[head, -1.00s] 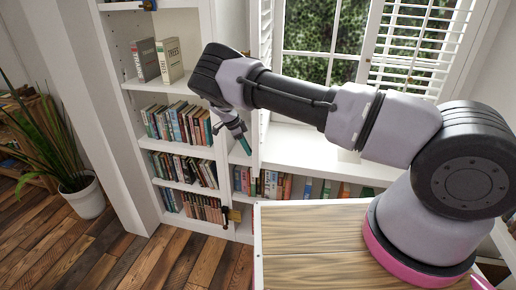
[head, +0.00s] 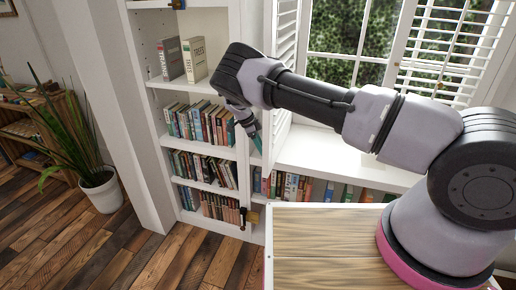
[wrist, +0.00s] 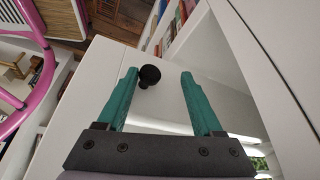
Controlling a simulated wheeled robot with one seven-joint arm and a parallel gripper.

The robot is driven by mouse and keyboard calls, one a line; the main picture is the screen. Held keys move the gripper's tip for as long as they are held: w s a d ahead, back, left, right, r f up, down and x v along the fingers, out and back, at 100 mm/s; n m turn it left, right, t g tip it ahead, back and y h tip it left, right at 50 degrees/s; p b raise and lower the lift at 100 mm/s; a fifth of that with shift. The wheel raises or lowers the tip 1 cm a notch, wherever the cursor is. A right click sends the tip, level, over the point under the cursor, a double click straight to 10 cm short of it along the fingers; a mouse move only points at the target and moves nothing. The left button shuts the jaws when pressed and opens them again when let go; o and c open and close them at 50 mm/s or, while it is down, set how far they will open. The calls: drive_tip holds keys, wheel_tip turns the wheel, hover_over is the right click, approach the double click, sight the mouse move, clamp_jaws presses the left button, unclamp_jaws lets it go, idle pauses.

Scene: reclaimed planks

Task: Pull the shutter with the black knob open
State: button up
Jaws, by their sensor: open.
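The black knob (wrist: 149,76) stands out from a white panel (wrist: 90,80) in the wrist view. It lies between the teal fingers of my gripper (wrist: 160,75), close to the left fingertip. My gripper is open, and the fingers are not closed on the knob. In the head view my gripper (head: 258,143) points down in front of a white panel (head: 281,130) beside the bookshelf, below the slatted window shutter (head: 286,35). I cannot make out the knob there. How far the fingertips are from the panel is unclear.
A bookshelf (head: 244,120) with rows of books stands left of my gripper. A brass latch with a dark knob (head: 249,216) is low on it. A wooden-topped surface (head: 320,240) is in front, and a potted plant (head: 100,190) stands far left on open floor.

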drive_tip(key=shift+s+a, duration=0.25)
drive_tip(key=shift+a, duration=0.05)
drive_tip(key=v, duration=1)
drive_tip(key=shift+r, duration=0.35)
drive_tip(key=shift+a, duration=0.1)
